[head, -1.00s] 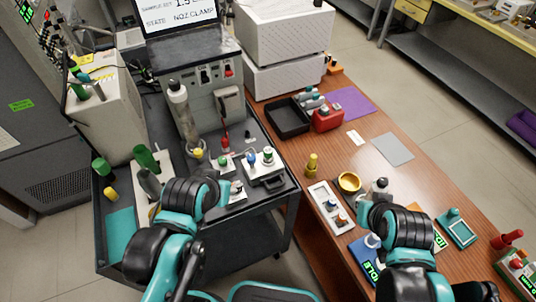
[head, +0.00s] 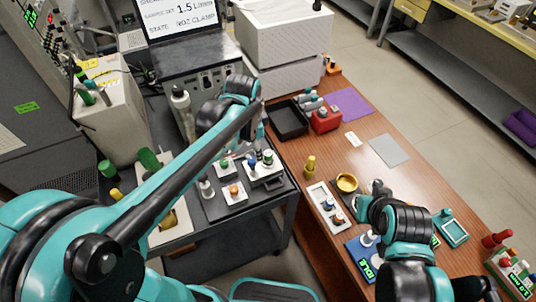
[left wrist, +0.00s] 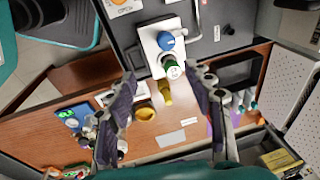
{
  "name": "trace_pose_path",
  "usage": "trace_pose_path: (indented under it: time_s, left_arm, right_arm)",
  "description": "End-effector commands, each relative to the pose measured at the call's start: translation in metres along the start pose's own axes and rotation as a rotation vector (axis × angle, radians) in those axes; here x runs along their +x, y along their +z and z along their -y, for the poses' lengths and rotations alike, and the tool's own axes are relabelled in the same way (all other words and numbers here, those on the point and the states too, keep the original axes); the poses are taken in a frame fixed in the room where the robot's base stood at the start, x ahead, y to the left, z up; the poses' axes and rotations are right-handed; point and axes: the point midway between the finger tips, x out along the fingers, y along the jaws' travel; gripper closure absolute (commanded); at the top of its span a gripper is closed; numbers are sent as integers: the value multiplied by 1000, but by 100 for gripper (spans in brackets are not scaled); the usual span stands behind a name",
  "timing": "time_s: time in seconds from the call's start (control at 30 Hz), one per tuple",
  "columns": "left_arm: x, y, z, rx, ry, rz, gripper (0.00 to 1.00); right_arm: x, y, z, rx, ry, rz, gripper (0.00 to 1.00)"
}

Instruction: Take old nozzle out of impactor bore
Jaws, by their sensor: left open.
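The instrument (head: 180,62), grey with switches, stands at the back of the dark cart (head: 205,215); my left arm partly covers it. I cannot make out the impactor bore or the old nozzle. A white block (head: 268,176) with a blue knob (left wrist: 166,41) and a green-and-white knob (left wrist: 173,69) sits on the cart. In the left wrist view my left gripper (left wrist: 165,92) is open and empty, its fingers pointing toward this block, apart from it. In the head view it is mostly hidden behind my arm. My right gripper (head: 377,189) is over the wooden table, its jaws unclear.
The wooden table (head: 330,150) holds a gold post (head: 311,166), a gold bowl (head: 347,183), a black tray (head: 287,120) and a red-based holder (head: 325,120). Green cylinders (head: 149,159) stand at the cart's left.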

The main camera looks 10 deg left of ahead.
Motion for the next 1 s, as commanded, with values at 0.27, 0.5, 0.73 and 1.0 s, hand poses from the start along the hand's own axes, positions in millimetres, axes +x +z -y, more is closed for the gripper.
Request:
trace_pose_path:
  time_s: [0.27,0.5,0.73,1.0]
  left_arm:
    - [38,-43,22,360,138,71,48]
    - [59,-47,22,432,168,80,48]
    - [82,-46,20,429,166,80,48]
    - [122,-46,18,428,166,80,48]
  right_arm:
    - [-14,-10,0,0,0,0,100]
    - [-11,-8,0,0,0,0,100]
    - [-6,-4,0,0,0,0,100]
    - [6,4,0,0,0,0,100]
